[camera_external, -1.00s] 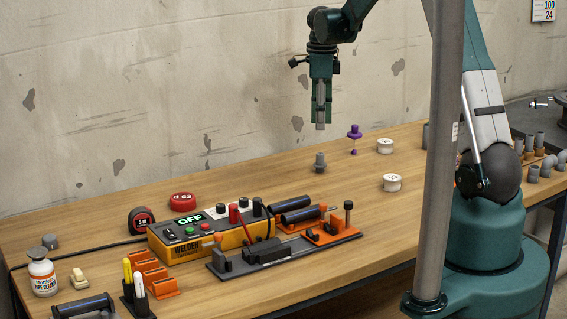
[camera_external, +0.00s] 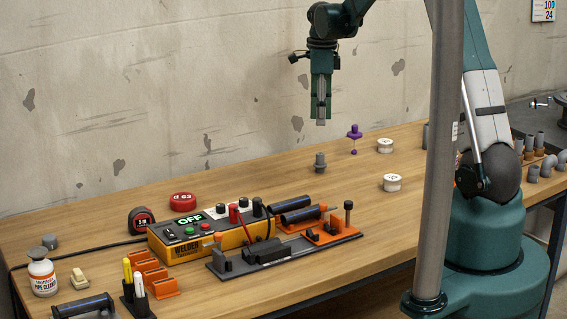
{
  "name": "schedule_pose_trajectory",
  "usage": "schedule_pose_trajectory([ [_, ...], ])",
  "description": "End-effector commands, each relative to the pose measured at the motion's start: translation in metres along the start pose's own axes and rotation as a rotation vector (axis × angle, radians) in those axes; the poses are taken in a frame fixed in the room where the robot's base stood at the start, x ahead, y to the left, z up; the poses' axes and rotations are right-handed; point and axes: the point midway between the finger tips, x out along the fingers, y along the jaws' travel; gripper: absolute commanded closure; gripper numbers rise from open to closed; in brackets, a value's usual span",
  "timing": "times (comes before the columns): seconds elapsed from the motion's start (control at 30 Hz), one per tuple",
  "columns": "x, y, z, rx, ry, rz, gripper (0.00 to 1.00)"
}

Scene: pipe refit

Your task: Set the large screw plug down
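My gripper (camera_external: 321,112) hangs pointing straight down over the back part of the workbench. Its fingers are seen nearly edge-on, so I cannot tell whether they are open or shut. No plug can be made out between them. A grey stepped fitting (camera_external: 320,162), which looks like the large screw plug, stands upright on the bench below the gripper. There is a clear gap between the fingertips and this fitting.
A purple stand-like piece (camera_external: 354,138) and two white round caps, one at the back (camera_external: 385,146) and one nearer (camera_external: 392,183), are to the right. The yellow welder box (camera_external: 205,236) and the dark clamp jig (camera_external: 285,252) lie in front. Bare wood surrounds the grey fitting.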

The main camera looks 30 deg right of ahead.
Motion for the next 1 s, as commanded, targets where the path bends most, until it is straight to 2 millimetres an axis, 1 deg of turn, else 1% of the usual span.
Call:
schedule_pose_trajectory([
  [0.17, -0.024, 0.017, 0.001, -0.092, -0.010, -0.025, 0.71],
  [0.4, -0.064, 0.050, 0.000, -0.274, -0.024, -0.072, 0.71],
  [0.6, -0.095, 0.078, -0.002, -0.428, -0.030, -0.116, 0.71],
  [1.0, -0.145, 0.140, -0.011, -0.735, -0.027, -0.207, 0.71],
])
